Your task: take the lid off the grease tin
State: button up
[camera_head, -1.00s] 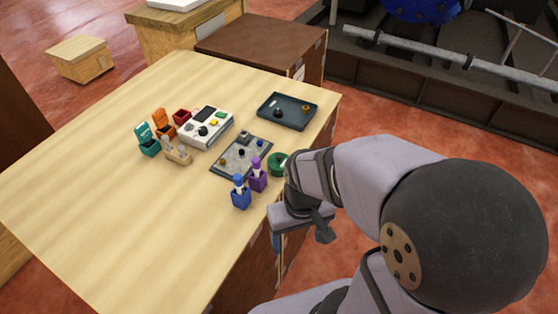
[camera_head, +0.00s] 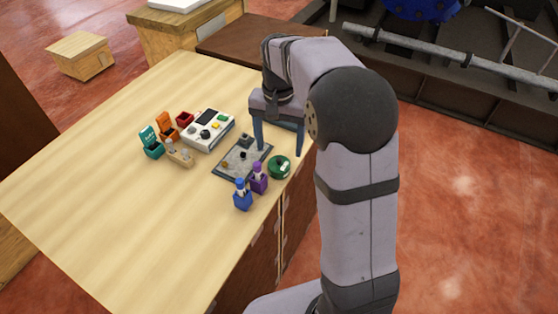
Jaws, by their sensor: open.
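A small round dark green tin (camera_head: 279,167), which looks like the grease tin, sits on the table near its right edge. A pale mark shows on its top; I cannot make out where the lid meets the body. My gripper (camera_head: 280,151) is open, with its two blue-grey fingers pointing down and spread apart. It hangs just behind the tin in the picture, apart from it as far as I can tell. Nothing shows between the fingers.
A grey plate with small parts (camera_head: 241,158) lies left of the tin. Purple (camera_head: 258,180) and blue (camera_head: 242,197) bottle holders stand in front-left. A white device (camera_head: 208,130) and small open boxes (camera_head: 152,146) stand farther left. The table's front left (camera_head: 120,225) is clear.

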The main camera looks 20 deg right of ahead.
aim_at(279, 159)
jog(key=shift+w+a+r+m, duration=0.1)
jog(key=shift+w+r+m, duration=0.05)
jog(key=shift+w, duration=0.2)
jog(key=shift+w+a+r+m, duration=0.1)
jog(key=shift+w+m, duration=0.05)
jog(key=shift+w, duration=0.2)
jog(key=shift+s+d+f+p, duration=0.15)
jog(key=shift+f+p, duration=0.7)
jog(key=shift+f, duration=1)
jog(key=shift+d+f+p, duration=0.25)
jog(key=shift+f+p, duration=0.55)
jog(key=shift+f, duration=1)
jog(key=c, duration=1.1)
